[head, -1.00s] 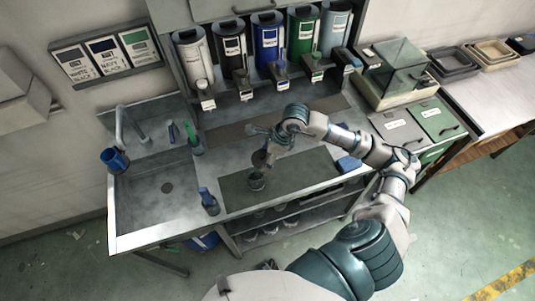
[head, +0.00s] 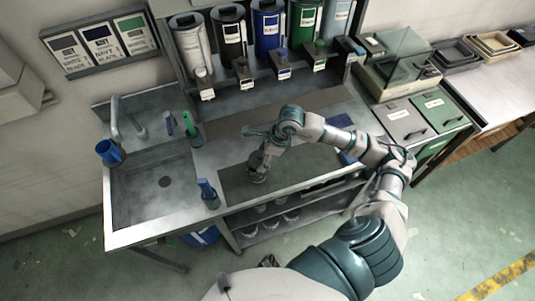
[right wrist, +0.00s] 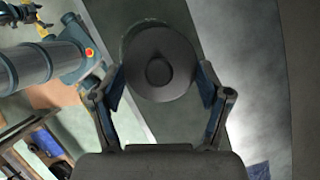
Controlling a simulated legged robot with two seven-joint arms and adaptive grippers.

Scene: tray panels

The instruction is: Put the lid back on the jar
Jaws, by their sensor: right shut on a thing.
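The jar (head: 258,177) is a small dark vessel standing on the dark mat (head: 232,183) near the front of the bench. My right gripper (head: 262,156) is directly above it, shut on the dark round lid (head: 255,160). In the right wrist view the lid (right wrist: 160,62) is a grey disc with a round knob in its middle, between the two fingers of my right gripper (right wrist: 160,95). The lid hides most of the jar there. In the head view the lid is at or just over the jar's mouth; I cannot tell whether they touch.
A blue-topped bottle (head: 208,193) stands left of the mat. The sink (head: 165,182) with a blue cup (head: 110,152) is further left. Several labelled canisters (head: 268,35) line the back. A blue cloth-like item (head: 346,156) lies right, behind my arm.

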